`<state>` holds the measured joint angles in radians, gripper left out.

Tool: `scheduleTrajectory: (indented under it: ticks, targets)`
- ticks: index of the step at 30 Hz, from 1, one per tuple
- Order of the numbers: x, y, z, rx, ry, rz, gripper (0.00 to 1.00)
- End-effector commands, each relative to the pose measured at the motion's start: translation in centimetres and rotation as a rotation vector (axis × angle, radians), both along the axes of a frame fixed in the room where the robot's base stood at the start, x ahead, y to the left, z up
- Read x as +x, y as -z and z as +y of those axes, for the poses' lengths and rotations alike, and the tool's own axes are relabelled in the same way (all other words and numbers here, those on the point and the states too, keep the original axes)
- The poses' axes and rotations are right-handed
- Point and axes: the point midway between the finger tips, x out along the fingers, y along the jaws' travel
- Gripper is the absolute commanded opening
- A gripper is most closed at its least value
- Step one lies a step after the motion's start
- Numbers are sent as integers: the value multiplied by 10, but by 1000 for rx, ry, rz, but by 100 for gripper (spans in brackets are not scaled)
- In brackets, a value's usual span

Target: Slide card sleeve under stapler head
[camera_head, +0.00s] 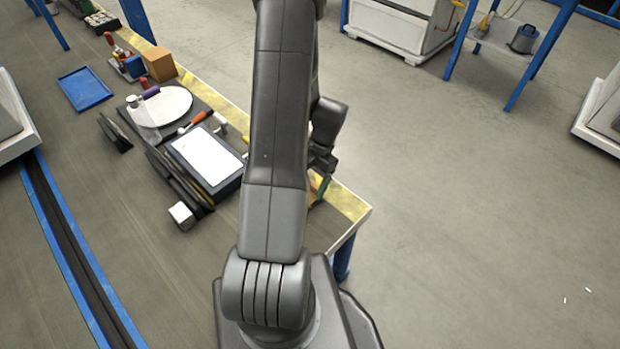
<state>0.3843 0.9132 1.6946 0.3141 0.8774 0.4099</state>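My gripper (322,172) is near the table's right edge, partly hidden behind my arm, and I cannot tell whether it is open or shut. A small green and orange thing shows just below it; I cannot tell whether it is held. A long dark object (178,180), possibly the stapler, lies left of a dark tray with a white sheet (205,157). A smaller dark object (114,134) stands farther left. I cannot make out the card sleeve for certain; my arm hides part of the table.
A small white block (182,215) sits in front of the dark object. A white plate (165,106), red-handled tool (197,120), blue tray (86,89) and brown box (159,64) are farther back. Open floor lies to the right.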

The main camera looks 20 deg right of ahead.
Motion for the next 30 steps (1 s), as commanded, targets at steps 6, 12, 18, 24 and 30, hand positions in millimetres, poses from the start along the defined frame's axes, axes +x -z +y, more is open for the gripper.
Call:
scheduleTrajectory:
  ticks: [6,12,18,24,30]
  targets:
    - [-3,1,5,0,0,0,56]
    - [-4,1,7,1,0,1,100]
    - [-4,1,6,2,0,1,100]
    - [1,-16,0,0,0,-4,100]
    - [9,-58,-15,-1,1,-6,100]
